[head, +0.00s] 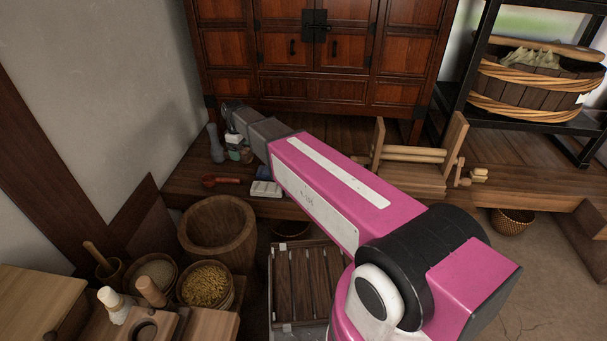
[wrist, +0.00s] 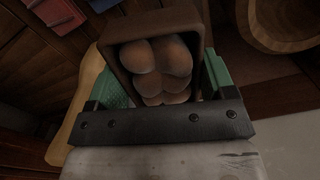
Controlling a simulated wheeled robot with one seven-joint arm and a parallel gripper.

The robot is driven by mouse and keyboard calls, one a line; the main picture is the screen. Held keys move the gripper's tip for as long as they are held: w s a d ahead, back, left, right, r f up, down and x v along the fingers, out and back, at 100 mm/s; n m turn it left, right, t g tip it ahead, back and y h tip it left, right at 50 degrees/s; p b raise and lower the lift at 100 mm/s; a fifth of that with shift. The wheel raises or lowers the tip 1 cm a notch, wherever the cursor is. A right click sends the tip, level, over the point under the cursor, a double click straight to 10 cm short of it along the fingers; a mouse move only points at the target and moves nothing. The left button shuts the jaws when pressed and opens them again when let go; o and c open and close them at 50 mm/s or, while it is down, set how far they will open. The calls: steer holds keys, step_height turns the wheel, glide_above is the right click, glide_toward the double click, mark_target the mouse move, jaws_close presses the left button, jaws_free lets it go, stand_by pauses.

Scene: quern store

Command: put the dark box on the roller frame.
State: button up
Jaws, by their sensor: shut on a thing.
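The dark box (wrist: 155,25) is a small open brown box with several rounded brown things in it, seen close up in the wrist view. My gripper (wrist: 163,82) has its green fingers on both sides of the box and is shut on it. In the head view my gripper (head: 235,154) is at the far end of my pink arm, left of centre, small and partly hidden. The box is hard to make out there. The roller frame (head: 415,153), pale wood with round bars between uprights, stands on the wooden platform to the right, apart from my gripper.
A wooden cabinet (head: 340,45) stands behind the platform. A grey bottle (head: 215,143), a red ladle (head: 220,181) and a pale tray (head: 265,188) are near my gripper. A large wooden mortar (head: 218,228) and a slatted crate (head: 300,285) stand in front. A black rack (head: 465,75) is at right.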

steer(key=s+a+f+n, duration=0.1)
steer(key=a+f+n, duration=0.1)
steer(key=a+f, duration=0.4)
glide_above(246, 173)
steer(key=shift+n, duration=0.3)
step_height(246, 173, down, 6)
steer(key=shift+f, duration=2)
steer(key=shift+f, duration=0.15)
steer(key=o, duration=0.7)
